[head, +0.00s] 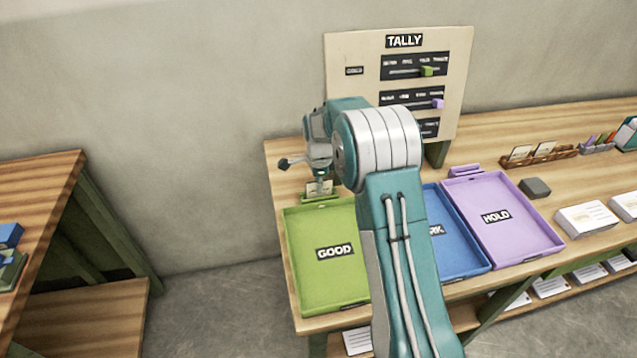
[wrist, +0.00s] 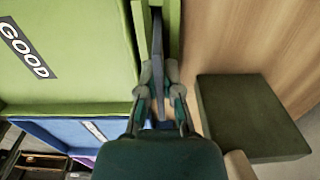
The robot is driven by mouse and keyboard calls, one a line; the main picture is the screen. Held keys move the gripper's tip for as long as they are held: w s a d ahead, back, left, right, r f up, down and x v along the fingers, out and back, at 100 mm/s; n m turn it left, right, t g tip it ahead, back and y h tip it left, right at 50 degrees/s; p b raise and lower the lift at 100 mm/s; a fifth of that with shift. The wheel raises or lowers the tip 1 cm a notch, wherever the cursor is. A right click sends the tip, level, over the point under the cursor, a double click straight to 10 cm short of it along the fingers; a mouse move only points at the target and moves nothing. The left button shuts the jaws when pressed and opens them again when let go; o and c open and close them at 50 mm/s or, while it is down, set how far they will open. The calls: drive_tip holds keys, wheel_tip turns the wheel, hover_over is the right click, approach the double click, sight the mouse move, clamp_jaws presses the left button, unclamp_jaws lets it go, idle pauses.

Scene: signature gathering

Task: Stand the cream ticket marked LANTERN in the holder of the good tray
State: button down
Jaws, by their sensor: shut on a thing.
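The green good tray (head: 313,285) lies at the left end of the counter, and it also shows in the wrist view (wrist: 85,90). Its green holder (head: 308,199) is at the tray's back edge, and in the wrist view its two walls (wrist: 173,25) flank a narrow slot. My gripper (head: 320,178) is above the holder, shut on a cream ticket (head: 322,188). In the wrist view the ticket (wrist: 158,45) is a thin edge-on strip between my fingertips (wrist: 158,85), lined up with the slot. I cannot tell how deep it sits. Its word is unreadable.
A blue tray (head: 455,250) and the purple HOLD tray (head: 515,240) are to the right. The TALLY board (head: 400,75) stands behind. A dark green block (wrist: 245,115) is close beside my gripper. A rack (head: 540,155) with cream tickets is at the back right.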

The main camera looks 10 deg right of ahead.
idle(0.4)
drive_tip(key=c, duration=0.7)
unclamp_jaws()
drive_tip(key=s+r+n+t, duration=0.1)
drive_tip(key=s+r+n, duration=0.15)
drive_tip(key=r, duration=0.75)
drive_tip(key=s+r+n, duration=0.1)
drive_tip(key=s+r, duration=0.3)
drive_tip(key=r, duration=0.6)
drive_tip(key=s+r+n+t, duration=0.25)
drive_tip(key=s+n, duration=0.25)
drive_tip(key=s, duration=0.5)
drive_tip(key=s+r+n+t, duration=0.1)
drive_tip(key=s+r+n, duration=0.35)
drive_tip(key=s, duration=0.55)
drive_tip(key=s+f+n, duration=0.1)
drive_tip(key=s, duration=0.2)
drive_tip(key=s+f+n, duration=0.1)
drive_tip(key=s+n, duration=0.1)
drive_tip(key=s, duration=0.1)
drive_tip(key=s+f+n+t, duration=0.1)
drive_tip(key=s+n, duration=0.1)
drive_tip(key=s, duration=0.1)
drive_tip(key=shift+s+f, duration=0.25)
drive_tip(key=shift+s, duration=0.1)
